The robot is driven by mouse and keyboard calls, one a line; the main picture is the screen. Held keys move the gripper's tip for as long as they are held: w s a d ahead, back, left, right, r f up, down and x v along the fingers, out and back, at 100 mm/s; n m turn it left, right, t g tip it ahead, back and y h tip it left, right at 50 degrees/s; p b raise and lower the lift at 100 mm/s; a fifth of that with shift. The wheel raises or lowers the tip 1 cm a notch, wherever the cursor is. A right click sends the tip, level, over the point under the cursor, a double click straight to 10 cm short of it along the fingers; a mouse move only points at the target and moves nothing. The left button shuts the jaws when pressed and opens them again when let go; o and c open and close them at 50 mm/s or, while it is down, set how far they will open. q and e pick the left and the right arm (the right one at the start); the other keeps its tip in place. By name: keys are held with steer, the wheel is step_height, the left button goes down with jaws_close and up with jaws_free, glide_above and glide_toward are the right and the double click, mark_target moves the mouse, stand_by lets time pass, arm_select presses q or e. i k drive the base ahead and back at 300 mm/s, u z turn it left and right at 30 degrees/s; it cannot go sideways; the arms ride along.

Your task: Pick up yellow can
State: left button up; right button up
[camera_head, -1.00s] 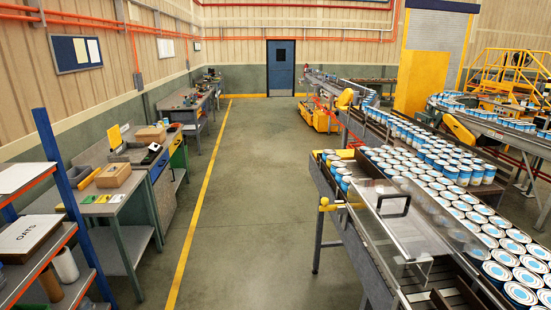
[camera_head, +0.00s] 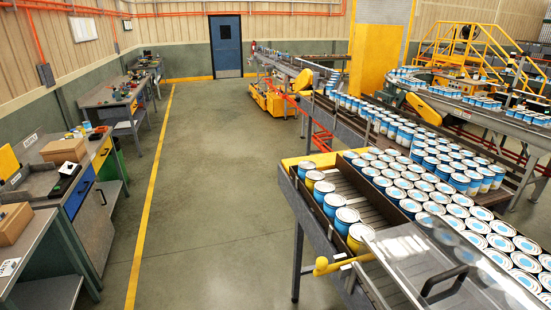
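Several cans stand upright in a single row in the left lane of the conveyor at the right. Among them, a can with a yellow side (camera_head: 361,240) is at the near end of the row. Another yellow-sided can (camera_head: 322,194) and a third (camera_head: 313,180) stand farther back. Blue-and-white cans (camera_head: 346,221) stand between and behind them. Neither of my grippers is in view.
The conveyor (camera_head: 385,200) carries many blue-and-white cans in its wider lane. A clear guard panel with a black handle (camera_head: 443,284) covers its near part. A yellow knob (camera_head: 322,266) juts from its left side. Workbenches (camera_head: 40,226) line the left; the floor (camera_head: 215,190) between is clear.

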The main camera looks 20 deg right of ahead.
mark_target(312, 177)
steer(key=i, duration=1.7)
